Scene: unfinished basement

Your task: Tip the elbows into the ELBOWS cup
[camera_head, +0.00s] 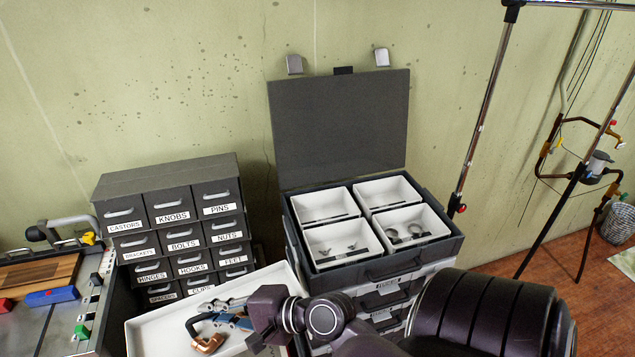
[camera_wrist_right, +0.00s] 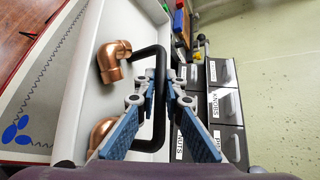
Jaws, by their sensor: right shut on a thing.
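A white tray (camera_head: 160,336) lies at the bottom of the head view, in front of the small-drawer cabinet. In the wrist view it (camera_wrist_right: 72,100) holds copper elbows; two show, one farther (camera_wrist_right: 112,62) and one partly hidden behind my finger (camera_wrist_right: 102,132). Four white cups sit in an open dark case (camera_head: 458,246). Their labels are too small to read, so I cannot tell which is the ELBOWS cup. My left gripper is out of view.
The dark cabinet (camera_head: 160,182) with labelled drawers stands left of the case. The case's raised lid (camera_head: 340,122) is near the wall. The two front cups hold small parts. A workbench with coloured blocks (camera_head: 52,297) is at left; a metal stand (camera_head: 487,110) is at right.

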